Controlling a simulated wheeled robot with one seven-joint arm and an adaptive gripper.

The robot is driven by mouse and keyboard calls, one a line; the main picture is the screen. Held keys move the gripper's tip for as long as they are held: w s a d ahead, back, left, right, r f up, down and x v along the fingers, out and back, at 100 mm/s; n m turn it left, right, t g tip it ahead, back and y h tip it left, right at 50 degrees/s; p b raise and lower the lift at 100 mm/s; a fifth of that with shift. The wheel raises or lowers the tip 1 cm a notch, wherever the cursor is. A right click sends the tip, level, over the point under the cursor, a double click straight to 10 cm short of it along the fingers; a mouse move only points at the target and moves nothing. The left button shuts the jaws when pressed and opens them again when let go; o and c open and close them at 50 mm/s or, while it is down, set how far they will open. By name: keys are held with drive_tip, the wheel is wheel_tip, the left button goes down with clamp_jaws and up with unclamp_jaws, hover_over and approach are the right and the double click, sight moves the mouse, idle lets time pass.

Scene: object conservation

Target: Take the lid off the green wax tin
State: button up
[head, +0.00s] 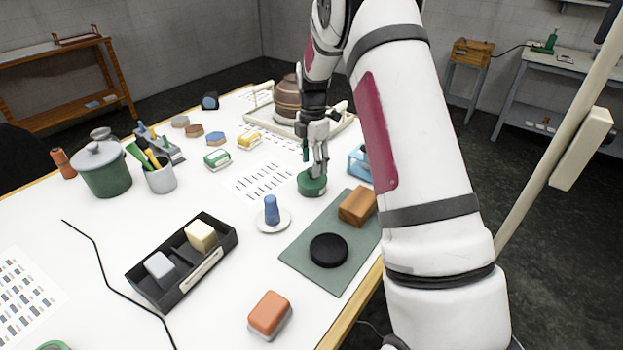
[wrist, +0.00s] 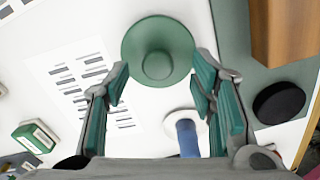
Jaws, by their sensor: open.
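The green wax tin (head: 312,184) stands on the white table near the back edge of the green mat. It is a round, low tin with its lid on. In the wrist view the green lid (wrist: 158,52) shows from above, with a round knob (wrist: 157,65) at its middle. My gripper (head: 318,168) is just above the tin, pointing down. In the wrist view my gripper (wrist: 160,80) is open, with its fingers on either side of the knob's line and nothing between them. I cannot tell whether the fingers touch the lid.
A blue peg on a white saucer (head: 284,226) stands close to the tin. The green mat (head: 298,252) bears a wooden block (head: 358,206) and a black disc (head: 328,250). A light blue holder (head: 358,160) is just right of the tin. A black tray (head: 226,240) stands front left.

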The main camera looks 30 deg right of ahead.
wheel_tip(320, 180, down, 3)
drive_tip(key=shift+w+f, duration=0.15)
drive_tip(key=c, duration=1.2)
